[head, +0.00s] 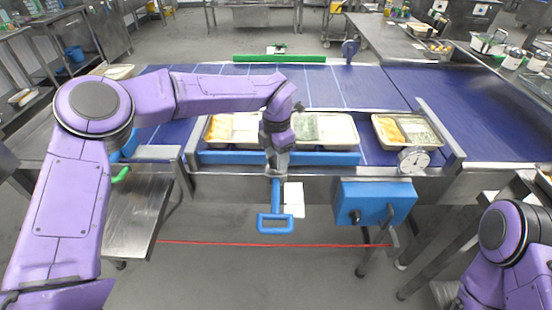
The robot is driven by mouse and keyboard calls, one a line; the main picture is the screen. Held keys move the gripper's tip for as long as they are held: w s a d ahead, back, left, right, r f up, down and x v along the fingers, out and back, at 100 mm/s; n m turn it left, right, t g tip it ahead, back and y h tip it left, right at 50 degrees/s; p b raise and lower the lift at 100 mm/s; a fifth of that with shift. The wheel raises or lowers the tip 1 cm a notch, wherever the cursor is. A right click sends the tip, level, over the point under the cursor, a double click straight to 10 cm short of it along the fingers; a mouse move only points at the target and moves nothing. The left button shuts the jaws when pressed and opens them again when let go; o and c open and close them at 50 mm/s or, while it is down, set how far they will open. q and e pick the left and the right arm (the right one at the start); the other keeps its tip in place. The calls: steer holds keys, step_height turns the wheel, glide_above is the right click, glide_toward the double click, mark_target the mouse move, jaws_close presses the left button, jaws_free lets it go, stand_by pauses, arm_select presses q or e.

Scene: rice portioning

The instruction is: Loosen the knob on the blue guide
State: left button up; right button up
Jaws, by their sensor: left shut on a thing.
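The blue guide (330,158) is a long bar along the near edge of the blue conveyor, in front of several trays. A blue stem with a looped blue handle (275,230) comes from its middle towards me. My left gripper (278,170) points down at the top of this stem, just in front of the bar. It is shut on the guide's knob, which the fingers and wrist hide. How far the knob is turned does not show. My right arm shows at the lower right; its gripper is out of view.
Trays with food (340,130) stand behind the guide; another tray (388,117) stands to the right, near a round dial (413,160). A blue box (374,203) hangs right of the handle. A green guide (280,59) lies along the far edge. The floor below is open, crossed by a red line.

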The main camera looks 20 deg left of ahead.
mark_target(276, 160)
arm_select(q)
steer(key=n+b, duration=0.2)
steer(key=n, duration=0.3)
steer(key=shift+w+n, duration=0.1)
steer(key=shift+n, duration=0.2)
steer(key=n+b, duration=0.3)
steer(key=n, duration=0.2)
steer(key=shift+f+b, duration=0.1)
steer(key=shift+b, duration=0.25)
steer(key=n+b, duration=0.4)
steer(key=n, duration=0.1)
steer(key=shift+n, duration=0.4)
steer(key=shift+a+r+n+b, duration=0.1)
steer(key=shift+r+n+b, duration=0.1)
steer(key=shift+n+b, duration=1.9)
steer(key=shift+n, duration=0.3)
steer(key=o, duration=1.1)
steer(key=shift+c, duration=0.2)
step_height(276, 160, up, 10)
steer(key=p, duration=0.2)
steer(key=shift+r, duration=0.25)
